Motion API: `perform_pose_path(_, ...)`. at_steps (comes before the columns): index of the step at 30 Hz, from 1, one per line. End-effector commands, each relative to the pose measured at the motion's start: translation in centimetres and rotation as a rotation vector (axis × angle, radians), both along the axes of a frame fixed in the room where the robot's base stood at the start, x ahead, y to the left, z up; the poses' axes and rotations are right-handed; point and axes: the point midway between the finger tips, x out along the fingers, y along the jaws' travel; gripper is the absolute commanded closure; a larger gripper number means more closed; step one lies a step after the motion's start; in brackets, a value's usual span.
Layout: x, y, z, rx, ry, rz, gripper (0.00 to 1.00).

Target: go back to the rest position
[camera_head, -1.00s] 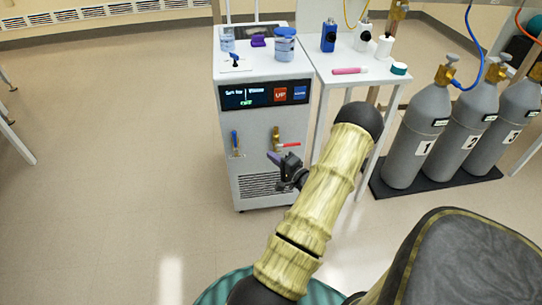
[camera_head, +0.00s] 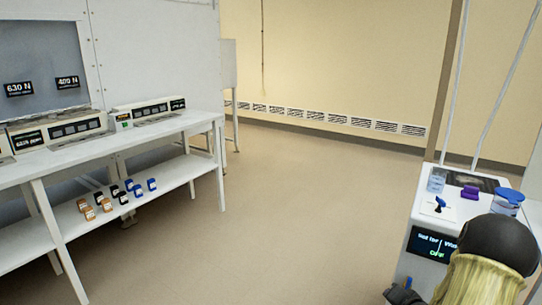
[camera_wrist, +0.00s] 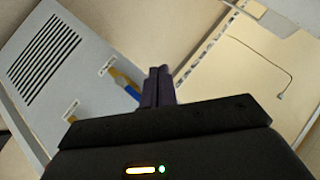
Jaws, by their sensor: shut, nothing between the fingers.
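My gripper shows in the wrist view with its dark fingers (camera_wrist: 159,86) pressed together and nothing between them. In the head view only a dark part of it (camera_head: 402,294) shows at the bottom edge, beside the grey-white cabinet (camera_head: 408,262); its fingertips are not clear there. The wrist view shows the cabinet front (camera_wrist: 62,75) tilted on the left, with a slotted vent and a blue-handled valve (camera_wrist: 124,83) near the fingers. I cannot tell how far the fingers are from the valve.
On the cabinet top stand a clear jar (camera_head: 437,180), a purple item (camera_head: 470,192) and a blue-lidded jar (camera_head: 507,202). A long white bench (camera_head: 180,125) with instruments stands at left; its lower shelf (camera_head: 180,172) holds several small coloured items. The floor (camera_head: 285,215) between is clear.

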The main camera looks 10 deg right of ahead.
Motion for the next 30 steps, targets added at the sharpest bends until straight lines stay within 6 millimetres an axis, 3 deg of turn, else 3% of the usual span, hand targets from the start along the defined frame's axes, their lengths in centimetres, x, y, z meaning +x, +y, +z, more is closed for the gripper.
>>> perform_pose_path(1,1.0,1.8,0.9,-0.047,0.05,0.04,1.0)
perform_pose_path(5,2.0,5.9,2.3,-0.159,0.187,0.127,1.0)
perform_pose_path(11,1.7,13.0,4.7,-0.3,0.375,0.279,1.0)
perform_pose_path(17,-0.8,20.5,6.9,-0.399,0.538,0.457,1.0)
perform_pose_path(21,-3.6,25.3,8.2,-0.439,0.628,0.59,1.0)
perform_pose_path(30,-8.9,31.7,9.7,-0.464,0.733,0.812,1.0)
